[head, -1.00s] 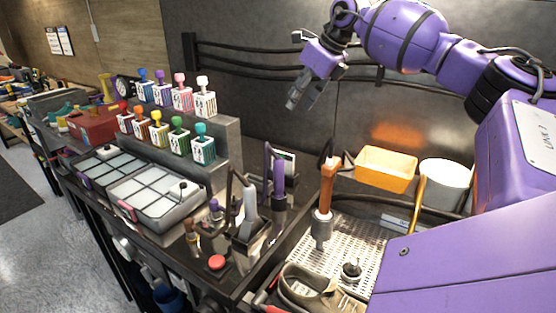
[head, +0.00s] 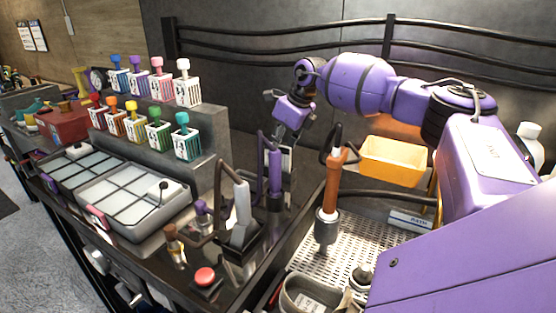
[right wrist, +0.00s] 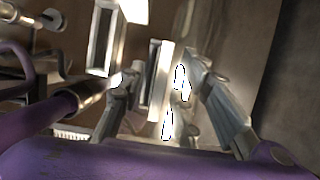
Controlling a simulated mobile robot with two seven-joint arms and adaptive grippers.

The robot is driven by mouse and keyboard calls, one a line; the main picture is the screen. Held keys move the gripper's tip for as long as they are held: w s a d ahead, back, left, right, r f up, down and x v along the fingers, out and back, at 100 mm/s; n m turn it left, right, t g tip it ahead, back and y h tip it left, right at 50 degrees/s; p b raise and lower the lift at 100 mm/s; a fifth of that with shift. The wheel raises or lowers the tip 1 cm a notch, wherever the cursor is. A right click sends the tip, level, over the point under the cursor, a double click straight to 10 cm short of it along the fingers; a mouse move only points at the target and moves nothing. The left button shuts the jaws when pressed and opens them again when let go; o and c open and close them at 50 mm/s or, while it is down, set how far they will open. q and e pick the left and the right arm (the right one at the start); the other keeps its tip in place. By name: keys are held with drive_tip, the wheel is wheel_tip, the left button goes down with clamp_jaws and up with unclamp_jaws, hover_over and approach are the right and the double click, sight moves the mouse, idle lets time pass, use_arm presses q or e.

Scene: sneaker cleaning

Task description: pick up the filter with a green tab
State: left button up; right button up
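The green-tabbed filter is not recognisable there. My left gripper is not in view.
More knobbed filters stand on the upper step (head: 153,85). Upright tools, a purple-handled one (head: 275,172) and a grey one (head: 241,210), stand right of the stand (head: 208,160). An orange bin (head: 393,160) and perforated tray (head: 350,240) lie farther right.

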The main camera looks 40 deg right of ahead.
drive_tip(key=shift+w+f, duration=0.1)
drive_tip(key=shift+f, duration=0.2)
clamp_jaws()
